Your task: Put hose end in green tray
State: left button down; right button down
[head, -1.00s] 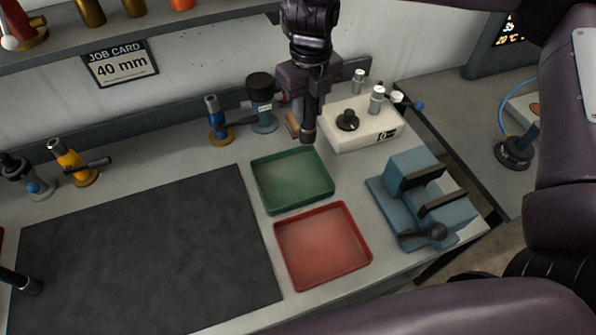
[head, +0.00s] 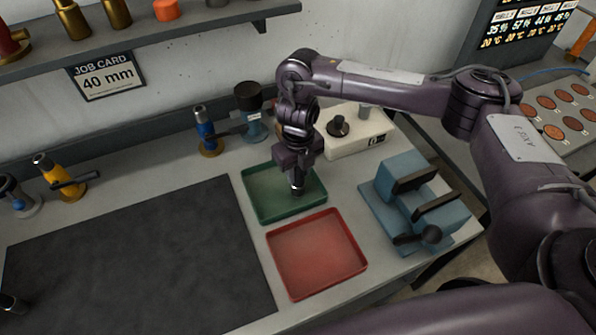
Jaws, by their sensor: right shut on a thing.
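My right gripper (head: 296,170) points down over the green tray (head: 262,214), inside its outline in the head view. It is shut on a small dark cylindrical piece, which I take to be the hose end (head: 298,189). Its lower tip shows below the jaws, at or just above the tray floor; I cannot tell if it touches. The rest of it is hidden by the jaws. The green tray otherwise looks empty. My left gripper is not in view.
An empty red tray (head: 317,254) lies just in front of the green one. A blue vise-like fixture (head: 404,205) stands to the right, a white box with a knob (head: 352,141) behind. A dark mat (head: 135,265) covers the left. Blue (head: 206,132) and yellow (head: 60,176) fittings stand behind.

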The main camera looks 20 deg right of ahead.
jog(key=shift+w+f, duration=0.1)
jog(key=shift+f, duration=0.15)
jog(key=shift+f, duration=0.2)
jog(key=c, duration=1.1)
grip_release()
notch_tip(320, 180, up, 12)
jog(key=shift+r+p, duration=0.25)
jog(key=shift+p, duration=0.3)
jog(key=shift+f, duration=0.1)
